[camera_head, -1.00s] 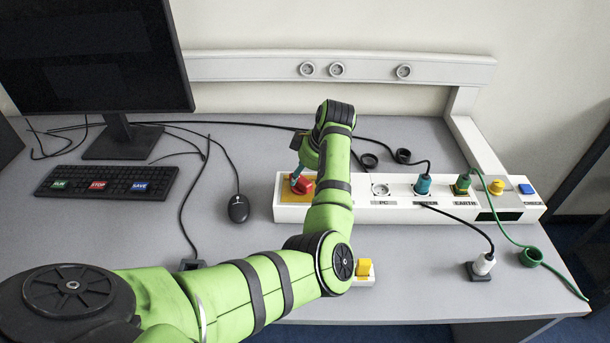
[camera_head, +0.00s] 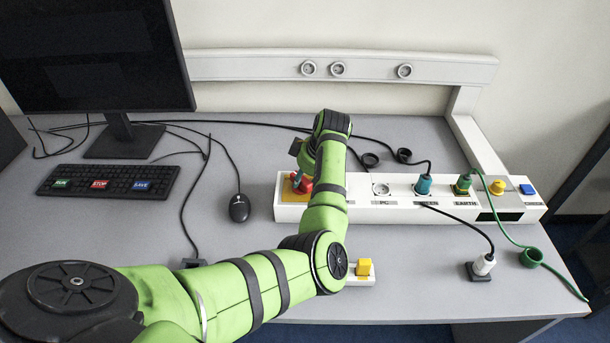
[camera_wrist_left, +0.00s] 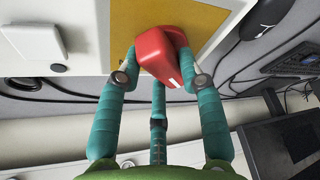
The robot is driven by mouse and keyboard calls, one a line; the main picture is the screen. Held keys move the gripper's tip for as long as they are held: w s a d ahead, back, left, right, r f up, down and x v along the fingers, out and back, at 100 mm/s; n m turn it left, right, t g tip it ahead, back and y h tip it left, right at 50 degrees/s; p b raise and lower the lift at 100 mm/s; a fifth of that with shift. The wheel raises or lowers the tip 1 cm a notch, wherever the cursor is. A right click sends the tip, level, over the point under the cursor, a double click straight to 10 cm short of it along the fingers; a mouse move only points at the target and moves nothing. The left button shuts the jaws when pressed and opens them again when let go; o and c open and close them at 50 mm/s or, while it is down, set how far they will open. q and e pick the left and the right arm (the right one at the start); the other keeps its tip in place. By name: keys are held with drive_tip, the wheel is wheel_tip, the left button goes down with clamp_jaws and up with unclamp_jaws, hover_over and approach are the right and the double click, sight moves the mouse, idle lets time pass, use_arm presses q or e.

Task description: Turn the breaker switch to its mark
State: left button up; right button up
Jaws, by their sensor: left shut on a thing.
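The breaker switch is a red knob on a yellow plate at the left end of the white power strip. In the left wrist view the red knob (camera_wrist_left: 160,55) sits between the teal fingers of my left gripper (camera_wrist_left: 161,72), which is shut on it. A white line shows on the knob's side. The yellow plate (camera_wrist_left: 195,22) shows around it. In the head view the red knob (camera_head: 304,186) is partly covered by my arm, and my left gripper (camera_head: 297,178) reaches down on it. The switch's mark cannot be made out.
A small block with a yellow switch (camera_head: 364,266) lies in front. A mouse (camera_head: 239,208), keyboard (camera_head: 108,180) and monitor stand (camera_head: 122,140) are to the left.

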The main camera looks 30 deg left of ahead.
use_arm(q)
drive_tip(key=m+t+p, duration=0.1)
drive_tip(key=m+p, duration=0.2)
drive_tip(key=p, duration=0.2)
drive_tip(key=m+t+h+p, duration=0.1)
drive_tip(key=m+p, duration=0.2)
drive_tip(key=p, duration=0.2)
drive_tip(key=m+t+h+p, duration=0.1)
drive_tip(key=m+p, duration=0.3)
drive_tip(key=p, duration=0.1)
drive_tip(key=shift+s+a+r, duration=0.2)
drive_tip(key=shift+s+r, duration=0.2)
drive_tip(key=shift+m+h+p, duration=0.5)
drive_tip(key=shift+m+p, duration=0.3)
drive_tip(key=shift+m, duration=0.2)
drive_tip(key=shift+a+f+m+h+p, duration=0.15)
drive_tip(key=shift+m+h+p, duration=0.2)
drive_tip(key=shift+m, duration=0.45)
drive_tip(key=shift+m+h, duration=0.35)
drive_tip(key=shift+m, duration=0.75)
drive_tip(key=shift+m+h, duration=0.3)
drive_tip(key=shift+m, duration=0.6)
drive_tip(key=o, duration=1.2)
drive_tip(key=shift+c, duration=0.2)
drive_tip(key=shift+f, duration=0.15)
